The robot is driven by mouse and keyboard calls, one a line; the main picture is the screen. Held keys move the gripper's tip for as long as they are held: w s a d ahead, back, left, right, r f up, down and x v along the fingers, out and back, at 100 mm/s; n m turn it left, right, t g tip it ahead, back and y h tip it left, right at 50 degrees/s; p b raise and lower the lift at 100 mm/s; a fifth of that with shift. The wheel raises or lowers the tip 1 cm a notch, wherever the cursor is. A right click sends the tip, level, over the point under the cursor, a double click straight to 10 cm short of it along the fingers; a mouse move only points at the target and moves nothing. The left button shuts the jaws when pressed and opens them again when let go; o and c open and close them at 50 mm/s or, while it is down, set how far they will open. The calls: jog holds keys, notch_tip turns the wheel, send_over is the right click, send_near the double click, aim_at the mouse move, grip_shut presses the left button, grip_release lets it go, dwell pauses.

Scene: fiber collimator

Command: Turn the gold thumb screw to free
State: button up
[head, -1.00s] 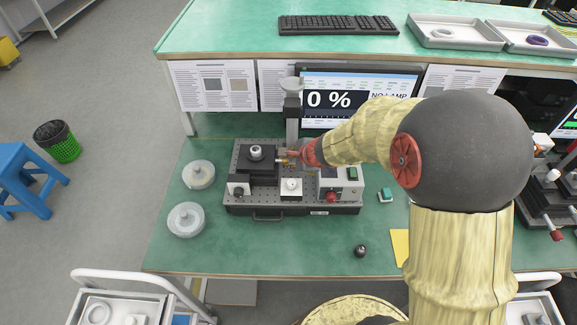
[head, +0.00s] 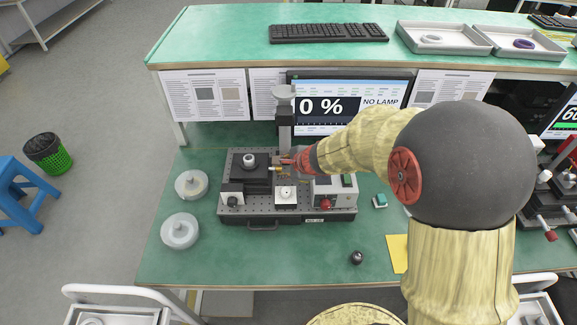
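The collimator setup stands on a dark perforated breadboard (head: 262,209) on the green bench. A small gold part (head: 274,168), which looks like the gold thumb screw, shows at the right side of the black stage block (head: 246,174). My gripper (head: 284,163) reaches in from the right, its tip beside or at the gold part. The fingers are too small and partly hidden by the wrist, so I cannot tell whether they touch or grip it. The monitor (head: 345,104) behind reads 0 % and NO LAMP.
A grey post (head: 284,125) stands just behind my gripper. A control box with a red knob (head: 326,204) is on the board's right. A dark ball-like knob (head: 356,257) lies on the clear front bench.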

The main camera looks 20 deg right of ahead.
jog(key=v, duration=1.1)
jog(key=shift+s, duration=0.15)
jog(key=shift+d+r, duration=0.1)
jog(key=s+a+n+g, duration=0.4)
jog(key=s+n, duration=0.9)
jog(key=s+d+r+n+t+h, duration=0.1)
jog(key=s+r+n+h, duration=0.1)
jog(key=s+r+n, duration=0.5)
notch_tip(320, 180, up, 3)
jog(key=s, duration=0.2)
jog(key=shift+s+t, duration=0.3)
jog(key=shift+t, duration=0.1)
jog(key=shift+d+r, duration=0.1)
jog(key=shift+d, duration=0.05)
